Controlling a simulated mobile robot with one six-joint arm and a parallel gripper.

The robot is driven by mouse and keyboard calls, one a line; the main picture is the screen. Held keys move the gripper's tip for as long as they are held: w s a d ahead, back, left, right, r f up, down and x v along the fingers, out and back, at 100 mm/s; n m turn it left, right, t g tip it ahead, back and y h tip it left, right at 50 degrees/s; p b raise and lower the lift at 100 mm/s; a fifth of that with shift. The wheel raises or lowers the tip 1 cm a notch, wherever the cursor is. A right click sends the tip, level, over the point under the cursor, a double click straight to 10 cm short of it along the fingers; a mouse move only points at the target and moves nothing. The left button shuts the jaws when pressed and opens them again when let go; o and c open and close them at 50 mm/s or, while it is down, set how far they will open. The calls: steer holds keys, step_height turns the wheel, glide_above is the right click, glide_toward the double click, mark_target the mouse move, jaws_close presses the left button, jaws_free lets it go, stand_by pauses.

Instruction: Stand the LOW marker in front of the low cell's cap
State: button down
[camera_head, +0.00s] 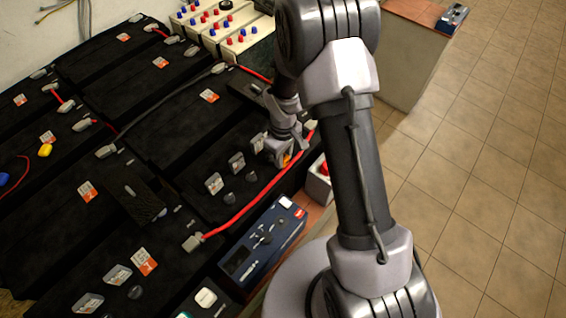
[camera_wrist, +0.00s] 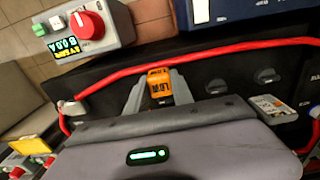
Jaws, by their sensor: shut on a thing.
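My gripper (camera_wrist: 159,94) is shut on the orange LOW marker (camera_wrist: 160,82), which has dark lettering and sits between the two fingers in the wrist view. In the head view my gripper (camera_head: 280,152) is low over a black battery cell (camera_head: 205,150), with a bit of the orange marker (camera_head: 287,160) showing beside it. I cannot tell whether the marker touches the cell. Dark round caps (camera_wrist: 216,86) and (camera_wrist: 266,75) lie to the right of the marker in the wrist view. Which cap belongs to the low cell is not clear; my gripper may hide others.
A red cable (camera_head: 262,190) runs along the cell's near edge, close to the marker. A grey box with a red knob (camera_wrist: 86,25) stands beyond it. Grey flip pieces (camera_head: 214,184) stand on the cell.

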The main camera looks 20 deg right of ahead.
step_height(320, 180, down, 3)
steer(key=shift+b, duration=0.6)
steer(key=shift+r, duration=0.2)
steer(key=shift+f, duration=0.15)
steer(key=c, duration=1.1)
jaws_free()
